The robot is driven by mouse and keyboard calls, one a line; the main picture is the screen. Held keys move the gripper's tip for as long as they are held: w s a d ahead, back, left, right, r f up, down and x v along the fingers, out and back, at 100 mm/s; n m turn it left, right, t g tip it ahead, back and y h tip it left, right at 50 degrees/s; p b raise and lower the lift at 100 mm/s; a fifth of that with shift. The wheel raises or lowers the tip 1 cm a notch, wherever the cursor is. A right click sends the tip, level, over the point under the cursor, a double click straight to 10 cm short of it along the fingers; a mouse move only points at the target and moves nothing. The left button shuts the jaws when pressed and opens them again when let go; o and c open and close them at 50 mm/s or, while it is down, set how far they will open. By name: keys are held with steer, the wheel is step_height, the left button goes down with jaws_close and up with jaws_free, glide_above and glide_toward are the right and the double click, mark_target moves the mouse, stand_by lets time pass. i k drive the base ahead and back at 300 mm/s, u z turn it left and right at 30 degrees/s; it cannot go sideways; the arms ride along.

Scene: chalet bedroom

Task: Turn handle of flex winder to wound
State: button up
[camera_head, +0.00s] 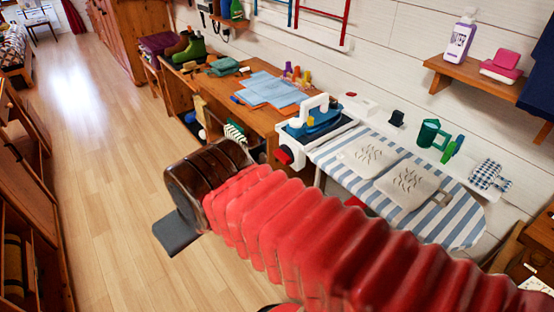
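My arm in its red ribbed sleeve crosses the foreground from the lower right. It ends in a dark brown wrist, with a grey flat part of my gripper (177,233) below it, over bare floor. Only this part shows, so its opening cannot be judged. Nothing is clearly recognisable as the flex winder. A red knob (284,155) on a white part sticks out at the left end of the ironing board (448,222); I cannot tell if it is the winder handle. My gripper is left of and below the knob, apart from it.
A blue and white iron (316,120) stands at the board's left end. A wooden desk (220,104) with blue papers (270,90) runs along the wall. A wooden shelf (470,72) hangs at upper right. The wooden floor (100,130) at left is clear; cabinets line the left edge.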

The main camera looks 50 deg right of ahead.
mark_target(285, 154)
steer(key=i, duration=1)
